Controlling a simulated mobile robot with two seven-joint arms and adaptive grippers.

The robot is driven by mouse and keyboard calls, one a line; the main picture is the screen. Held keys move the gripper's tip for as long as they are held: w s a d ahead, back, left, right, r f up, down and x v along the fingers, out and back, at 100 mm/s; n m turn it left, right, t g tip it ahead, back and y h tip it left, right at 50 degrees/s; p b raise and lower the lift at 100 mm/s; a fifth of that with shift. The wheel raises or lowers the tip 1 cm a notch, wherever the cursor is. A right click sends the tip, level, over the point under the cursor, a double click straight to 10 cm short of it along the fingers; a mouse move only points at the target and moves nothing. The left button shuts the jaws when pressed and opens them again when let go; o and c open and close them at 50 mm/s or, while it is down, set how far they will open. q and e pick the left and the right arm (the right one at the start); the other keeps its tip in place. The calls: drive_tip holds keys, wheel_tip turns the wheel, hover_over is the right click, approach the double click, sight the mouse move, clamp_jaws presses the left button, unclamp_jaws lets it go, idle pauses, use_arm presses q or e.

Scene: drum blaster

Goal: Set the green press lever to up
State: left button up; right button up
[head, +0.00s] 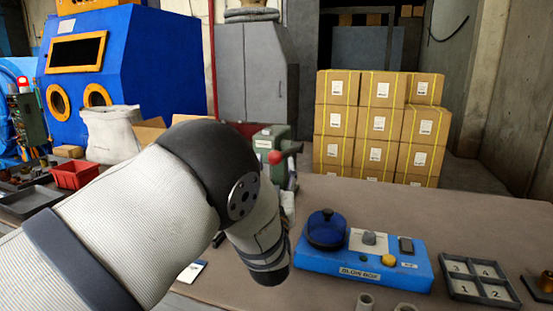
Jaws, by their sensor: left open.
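The green press (271,138) stands at the far side of the table, just beyond my left arm. Its lever has a red ball knob (275,157) on a short reddish rod that slopes slightly, with the knob at the lower left end. My left arm (130,225) comes in from the left and bends down in front of the press, covering its lower part. The wrist end of that arm (262,262) is low, nearer to me than the lever and apart from it in the picture. My left gripper is open; its fingers are mostly hidden behind the wrist. My right gripper is out of view.
A blue blow box (330,263) with a domed blue button stands right of my wrist. A numbered tray (485,300) lies further right. Stacked cartons (380,125) stand behind the table. A red bin (75,173) is at left. The table's back right is clear.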

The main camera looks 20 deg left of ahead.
sight(287, 152)
use_arm(q)
drive_tip(key=x, duration=0.3)
drive_tip(key=shift+f, duration=0.2)
drive_tip(key=shift+w+a+r, duration=0.15)
drive_tip(key=shift+w+r, duration=0.2)
drive_tip(key=shift+w, duration=0.1)
clamp_jaws()
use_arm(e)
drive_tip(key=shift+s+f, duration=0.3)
use_arm(q)
drive_tip(key=shift+r, duration=0.1)
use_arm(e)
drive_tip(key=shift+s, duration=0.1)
